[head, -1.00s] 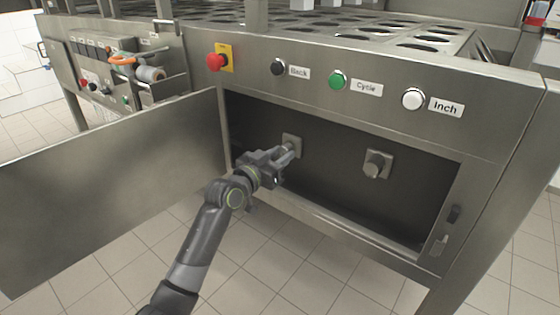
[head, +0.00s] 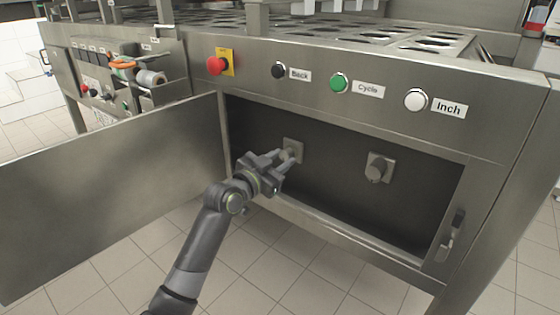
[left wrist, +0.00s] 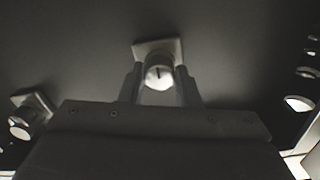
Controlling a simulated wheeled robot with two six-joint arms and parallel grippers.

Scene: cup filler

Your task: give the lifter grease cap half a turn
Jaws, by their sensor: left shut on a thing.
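Two grease caps on square plates are on the back wall of the open compartment. I cannot read which one is the lifter cap. My left gripper (head: 286,160) is at the left cap (head: 291,152), with its fingers shut on it. In the left wrist view this cap (left wrist: 159,77) is a round knob with a dark line on its face, standing upright between the two fingers (left wrist: 160,86). The other cap (head: 377,168) is free, to the right; it also shows in the left wrist view (left wrist: 20,127). My right gripper is not in view.
The compartment door (head: 110,190) stands open to the left of my arm. Above the opening are a red stop button (head: 216,66) and the Back (head: 278,70), Cycle (head: 339,83) and Inch (head: 416,100) buttons. The compartment's lower edge (head: 340,232) runs below the caps.

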